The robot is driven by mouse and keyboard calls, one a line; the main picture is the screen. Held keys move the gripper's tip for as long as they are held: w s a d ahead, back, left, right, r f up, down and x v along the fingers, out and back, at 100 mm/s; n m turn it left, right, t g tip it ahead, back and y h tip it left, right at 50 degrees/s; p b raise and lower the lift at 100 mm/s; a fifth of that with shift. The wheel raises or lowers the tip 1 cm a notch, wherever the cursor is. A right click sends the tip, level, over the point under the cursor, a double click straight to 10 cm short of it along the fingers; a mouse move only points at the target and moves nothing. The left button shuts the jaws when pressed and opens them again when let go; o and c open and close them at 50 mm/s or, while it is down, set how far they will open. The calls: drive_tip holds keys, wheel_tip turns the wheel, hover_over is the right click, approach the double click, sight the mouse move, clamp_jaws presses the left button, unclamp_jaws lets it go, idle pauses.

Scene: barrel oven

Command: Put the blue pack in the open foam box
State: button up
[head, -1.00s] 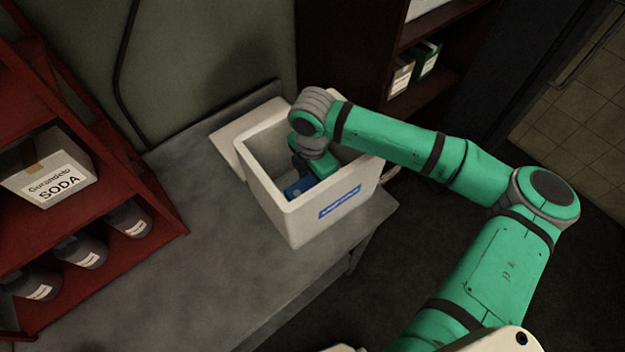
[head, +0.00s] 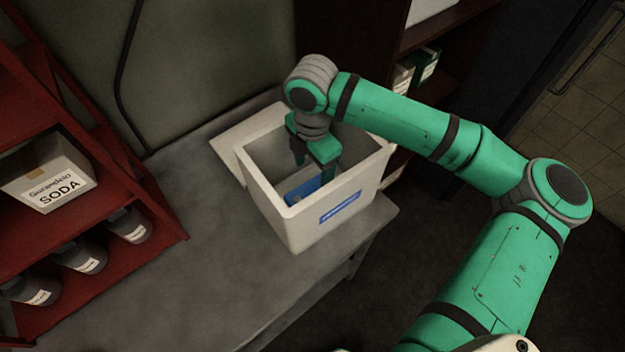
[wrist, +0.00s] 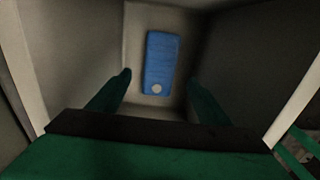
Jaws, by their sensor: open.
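The white foam box (head: 297,224) stands open on the grey table, with a blue label on its front. The blue pack (wrist: 161,62) lies on the floor of the box in the wrist view, with a pale round spot near its near end. It also shows inside the box in the head view (head: 300,189), partly hidden by the front wall. My gripper (wrist: 160,92) is open and empty, above the pack. In the head view its fingers (head: 314,170) reach down into the box opening, apart from the pack.
A pale lid-like panel (head: 226,145) lies against the box's left side. A red shelf (head: 125,218) at left holds a soda carton (head: 50,182) and several dark bottles. The grey table (head: 195,235) is clear left of the box.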

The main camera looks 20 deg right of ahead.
drive_tip(key=shift+r, duration=2.2)
